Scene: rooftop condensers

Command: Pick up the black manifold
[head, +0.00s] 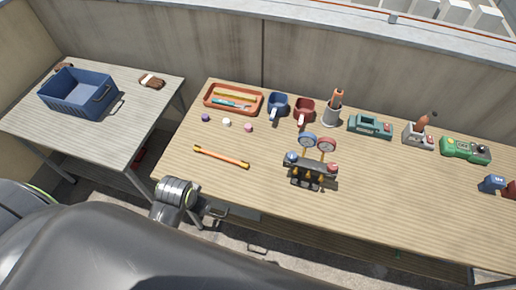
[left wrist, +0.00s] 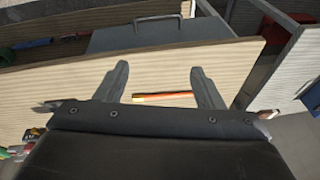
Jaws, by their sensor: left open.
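The black manifold (head: 311,167) stands on the near middle of the wooden workbench (head: 390,210). It has a blue-rimmed and a red-rimmed gauge on top, a blue and a red knob at its ends, and several yellow fittings along the front. My left gripper (head: 217,213) is at the bench's near edge, left of the manifold and apart from it. In the left wrist view my left gripper (left wrist: 158,75) is open, with nothing held between its fingers. I cannot make out the manifold clearly there. My right gripper is not in view.
An orange stick (head: 221,156) lies left of the manifold; it also shows in the left wrist view (left wrist: 163,95). An orange tray (head: 207,104), blue mug (head: 277,105), red mug (head: 304,110) and teal device (head: 370,126) line the back. A blue crate (head: 75,98) sits on the left table.

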